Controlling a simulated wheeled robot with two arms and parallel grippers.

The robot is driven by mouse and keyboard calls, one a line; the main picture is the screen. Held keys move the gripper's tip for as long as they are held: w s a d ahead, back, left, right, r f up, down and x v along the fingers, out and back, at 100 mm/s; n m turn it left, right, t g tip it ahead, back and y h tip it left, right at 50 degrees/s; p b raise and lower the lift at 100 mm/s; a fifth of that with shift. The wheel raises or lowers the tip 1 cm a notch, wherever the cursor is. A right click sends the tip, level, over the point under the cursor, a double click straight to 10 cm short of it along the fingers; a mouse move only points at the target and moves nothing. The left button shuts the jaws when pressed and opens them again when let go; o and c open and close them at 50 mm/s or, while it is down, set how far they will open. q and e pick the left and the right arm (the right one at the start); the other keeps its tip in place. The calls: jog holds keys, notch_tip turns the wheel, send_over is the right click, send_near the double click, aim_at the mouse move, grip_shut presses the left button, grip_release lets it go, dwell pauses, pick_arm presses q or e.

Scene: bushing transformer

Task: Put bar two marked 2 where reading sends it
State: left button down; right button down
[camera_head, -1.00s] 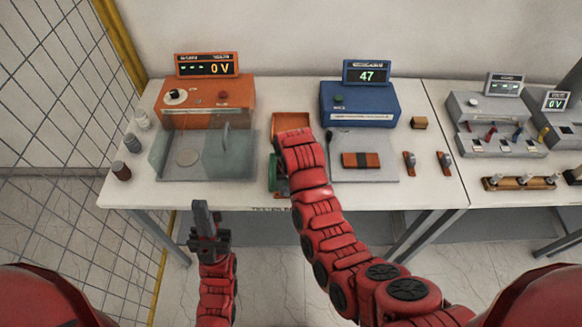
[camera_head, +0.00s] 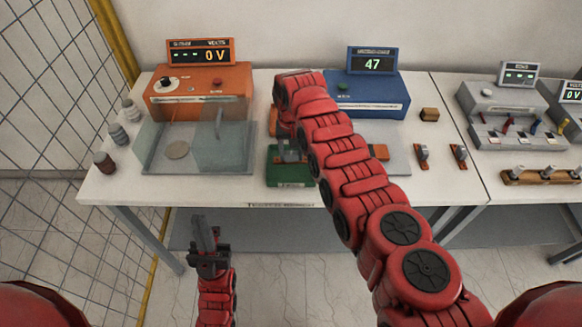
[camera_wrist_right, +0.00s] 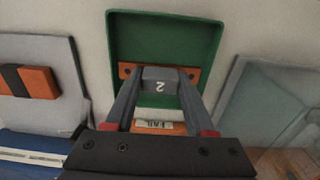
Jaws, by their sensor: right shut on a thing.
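Bar two is a bar with orange ends and a grey middle marked 2 (camera_wrist_right: 160,84). My right gripper (camera_wrist_right: 162,80) is shut on its grey middle. In the right wrist view the bar lies across the green tray (camera_wrist_right: 120,45), near its edge beside the orange tray (camera_wrist_right: 175,128), whose label appears to read FAIL. I cannot tell whether the bar touches the green tray. In the head view my right gripper (camera_head: 290,153) is over the green tray (camera_head: 290,178). The blue unit's display (camera_head: 372,64) reads 47. My left gripper (camera_head: 207,240) is in front of the table; its jaw gap is unclear.
Another orange bar with a black middle (camera_wrist_right: 30,81) lies on the grey plate. The orange unit (camera_head: 200,85) shows 0 V, with a clear-walled box (camera_head: 225,150) in front. Small jars (camera_head: 103,161) stand at left. Two small clamps (camera_head: 422,155) lie right of the plate.

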aim_at(291, 159)
jog(key=shift+w+b, duration=0.1)
jog(key=shift+b, duration=0.4)
notch_tip(291, 159, down, 3)
jog(key=b, duration=0.4)
jog(key=shift+w+a, duration=0.1)
jog(key=shift+w, duration=0.05)
jog(key=shift+f+b, duration=0.3)
jog(key=shift+b, duration=0.05)
jog(key=shift+r, duration=0.15)
jog(key=shift+c, duration=1.3)
grip_release()
